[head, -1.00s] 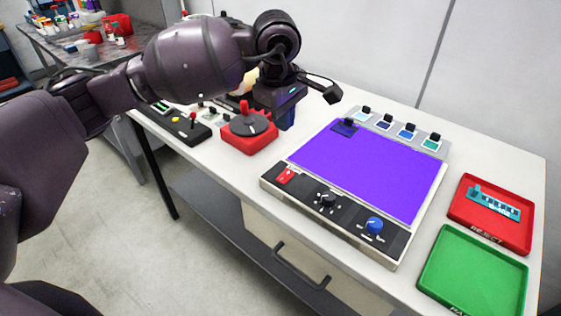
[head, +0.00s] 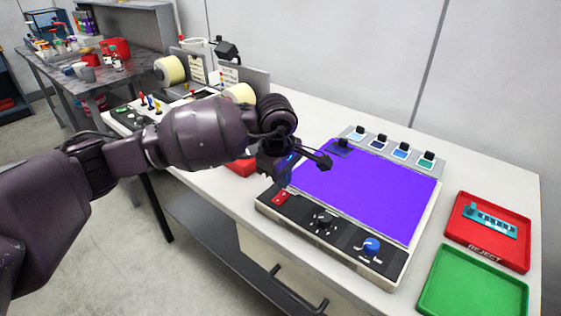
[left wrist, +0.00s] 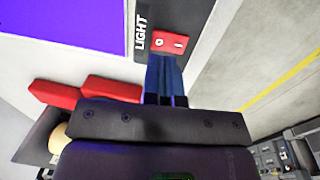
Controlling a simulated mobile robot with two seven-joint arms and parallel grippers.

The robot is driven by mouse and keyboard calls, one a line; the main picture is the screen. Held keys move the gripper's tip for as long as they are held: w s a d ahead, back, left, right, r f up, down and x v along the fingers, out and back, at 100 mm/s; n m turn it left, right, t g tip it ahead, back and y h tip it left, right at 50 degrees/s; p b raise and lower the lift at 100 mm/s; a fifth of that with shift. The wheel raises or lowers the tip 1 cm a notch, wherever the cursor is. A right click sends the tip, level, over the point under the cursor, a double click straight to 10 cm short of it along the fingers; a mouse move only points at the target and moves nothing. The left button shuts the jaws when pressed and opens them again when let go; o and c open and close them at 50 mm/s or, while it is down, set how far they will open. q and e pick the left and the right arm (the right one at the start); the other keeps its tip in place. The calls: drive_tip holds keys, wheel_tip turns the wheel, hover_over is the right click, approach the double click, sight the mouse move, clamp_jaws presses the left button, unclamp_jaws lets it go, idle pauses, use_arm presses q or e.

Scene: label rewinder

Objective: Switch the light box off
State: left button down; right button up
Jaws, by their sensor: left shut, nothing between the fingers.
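The light box (head: 365,195) lies on the bench, its panel glowing violet. Its red rocker switch (head: 281,198) is at the left end of the black control strip. In the left wrist view the switch (left wrist: 171,43) shows its two marks beside the word LIGHT. My left gripper (head: 283,178) is just behind and above the switch in the head view. Its blue fingers (left wrist: 164,62) are shut and empty, with the tips at the switch's near edge in the wrist view. I cannot tell whether they touch. My right gripper is in neither view.
A black knob (head: 322,220) and a blue knob (head: 371,246) sit along the control strip. The red reject tray (head: 523,256) and green tray (head: 425,302) are at the right. A red-based device (head: 240,167) is partly hidden behind my left arm.

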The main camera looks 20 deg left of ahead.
sight(283, 195)
use_arm(q)
wheel_tip(283, 195, down, 3)
drive_tip(key=shift+w, duration=0.15)
drive_tip(key=shift+f, duration=0.25)
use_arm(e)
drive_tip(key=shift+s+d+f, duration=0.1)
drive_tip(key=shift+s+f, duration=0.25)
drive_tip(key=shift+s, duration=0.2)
use_arm(q)
drive_tip(key=shift+w+f+b, duration=0.1)
drive_tip(key=shift+f+b, duration=0.2)
drive_tip(key=shift+d+f, duration=0.1)
drive_tip(key=shift+f, duration=0.05)
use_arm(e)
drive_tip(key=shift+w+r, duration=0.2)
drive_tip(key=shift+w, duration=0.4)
